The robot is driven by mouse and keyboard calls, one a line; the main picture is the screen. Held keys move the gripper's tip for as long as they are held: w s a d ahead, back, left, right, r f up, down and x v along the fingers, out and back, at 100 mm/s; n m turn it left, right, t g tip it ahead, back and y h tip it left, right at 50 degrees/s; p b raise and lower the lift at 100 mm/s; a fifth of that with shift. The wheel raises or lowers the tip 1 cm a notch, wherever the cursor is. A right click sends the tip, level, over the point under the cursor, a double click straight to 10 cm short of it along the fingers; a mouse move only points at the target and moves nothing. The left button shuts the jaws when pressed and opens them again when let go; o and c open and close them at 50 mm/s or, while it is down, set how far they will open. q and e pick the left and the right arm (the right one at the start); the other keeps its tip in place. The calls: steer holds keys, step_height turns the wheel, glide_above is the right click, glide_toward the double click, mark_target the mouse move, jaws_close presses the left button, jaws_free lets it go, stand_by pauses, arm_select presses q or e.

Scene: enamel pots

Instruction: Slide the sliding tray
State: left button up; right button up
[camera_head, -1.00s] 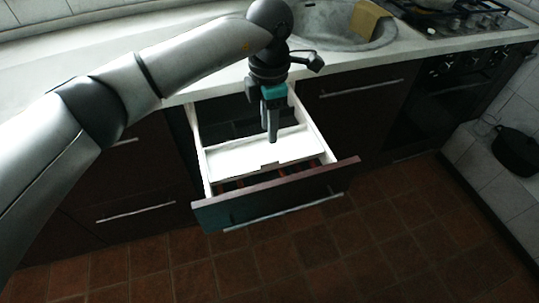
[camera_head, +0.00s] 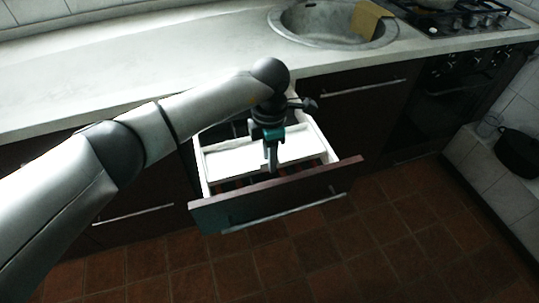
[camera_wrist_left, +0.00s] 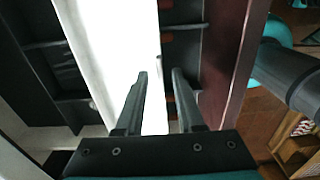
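The sliding tray (camera_head: 228,162) is a flat white insert lying across the inside of the open drawer (camera_head: 270,203). It also shows as a white band in the left wrist view (camera_wrist_left: 112,45). My left gripper (camera_head: 271,168) points down into the drawer at the tray's front edge. In the left wrist view my left gripper's fingers (camera_wrist_left: 160,74) are apart. One finger is over the white tray and the other over the dark compartment in front of it, with the tray's edge between them. Contact cannot be told. My right gripper is not in view.
The dark drawer front (camera_wrist_left: 232,60) is close to the fingers on the front side. The pale countertop (camera_head: 150,70) with a sink (camera_head: 310,25) lies behind and above. A stove (camera_head: 450,15) is at the right. The tiled floor in front is clear.

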arm_select(q)
jaws_close()
stand_by(1.2)
